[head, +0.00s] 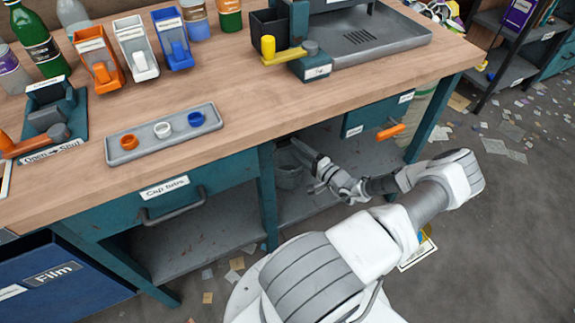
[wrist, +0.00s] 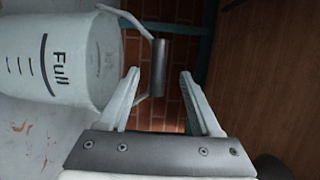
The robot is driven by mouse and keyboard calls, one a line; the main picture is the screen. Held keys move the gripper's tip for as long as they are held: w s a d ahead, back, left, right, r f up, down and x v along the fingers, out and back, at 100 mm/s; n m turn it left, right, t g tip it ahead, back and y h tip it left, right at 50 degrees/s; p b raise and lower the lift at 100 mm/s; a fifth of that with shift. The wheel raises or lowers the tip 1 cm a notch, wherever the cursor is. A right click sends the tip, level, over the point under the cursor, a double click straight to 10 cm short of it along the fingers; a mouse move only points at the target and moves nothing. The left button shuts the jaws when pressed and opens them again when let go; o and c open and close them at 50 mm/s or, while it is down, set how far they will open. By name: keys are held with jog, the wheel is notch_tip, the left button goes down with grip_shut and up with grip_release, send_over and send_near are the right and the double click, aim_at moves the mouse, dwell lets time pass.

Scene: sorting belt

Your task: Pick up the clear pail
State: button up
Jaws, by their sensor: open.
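The clear pail (wrist: 75,60) is pale and translucent, with a "Full" mark and level lines on its side, and fills the upper left of the wrist view. Its wire handle carries a grey cylindrical grip (wrist: 159,68). My gripper (wrist: 159,74) is open, and the grip appears between its two fingertips; I cannot tell whether they touch it. My gripper (head: 307,165) reaches in there from the right, beside the pail.
The workbench (head: 250,120) overhangs the pail, and a teal leg (head: 268,195) stands just left of it. A drawer with an orange handle (head: 390,131) hangs above my arm on the right. The lower shelf (head: 195,240) left of the leg is bare.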

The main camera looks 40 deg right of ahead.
aim_at(289, 144)
jog(key=w, duration=0.1)
jog(key=w+b, duration=0.2)
jog(key=w, duration=0.1)
jog(key=shift+w+d+f, duration=0.1)
jog(key=shift+d+f, duration=0.05)
jog(key=shift+f, duration=0.15)
jog(key=shift+w+r+b, duration=0.1)
jog(key=shift+w+b, duration=0.2)
jog(key=shift+w, duration=0.15)
grip_shut()
dwell(0.8)
